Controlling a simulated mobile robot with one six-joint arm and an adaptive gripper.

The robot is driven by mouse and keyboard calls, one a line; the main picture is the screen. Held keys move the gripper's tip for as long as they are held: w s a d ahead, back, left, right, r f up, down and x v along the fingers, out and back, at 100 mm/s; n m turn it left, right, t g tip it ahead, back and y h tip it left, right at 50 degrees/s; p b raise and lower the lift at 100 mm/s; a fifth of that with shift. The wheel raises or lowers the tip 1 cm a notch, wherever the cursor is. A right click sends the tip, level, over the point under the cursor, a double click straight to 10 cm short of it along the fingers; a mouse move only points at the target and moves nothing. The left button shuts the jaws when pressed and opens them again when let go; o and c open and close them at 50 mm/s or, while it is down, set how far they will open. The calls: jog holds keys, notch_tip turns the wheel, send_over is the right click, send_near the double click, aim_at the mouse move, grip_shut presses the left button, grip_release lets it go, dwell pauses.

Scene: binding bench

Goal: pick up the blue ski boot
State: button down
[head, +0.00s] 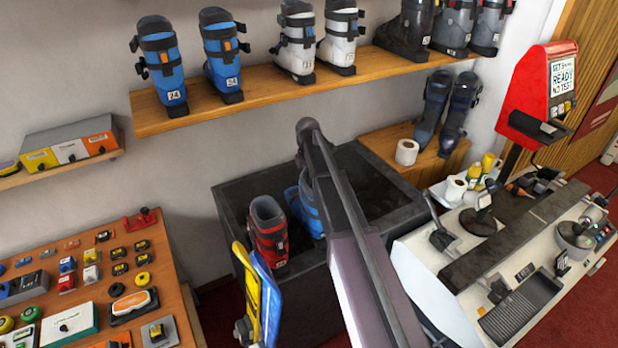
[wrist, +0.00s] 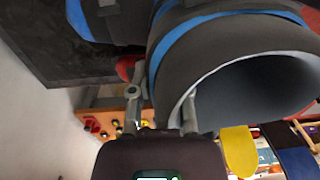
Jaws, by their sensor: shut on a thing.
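A blue ski boot (head: 306,207) is at the dark bin, behind my arm, which hides much of it in the head view. In the wrist view its dark cuff with blue edging (wrist: 215,40) fills the upper right, its round opening facing the camera. My gripper (wrist: 161,104) is shut on the cuff wall, one finger outside and one inside the rim. The gripper is hidden behind my arm in the head view. I cannot tell whether the boot touches the bin floor.
A red boot (head: 268,232) stands in the dark bin (head: 228,218), left of the blue one. Blue and yellow skis (head: 262,292) stand in front. More boots, including a blue pair (head: 222,62), line the wall shelf (head: 262,94). A counter is right, a parts table left.

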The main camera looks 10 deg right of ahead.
jog(key=shift+r+p, duration=1.75)
jog(key=shift+r, duration=0.35)
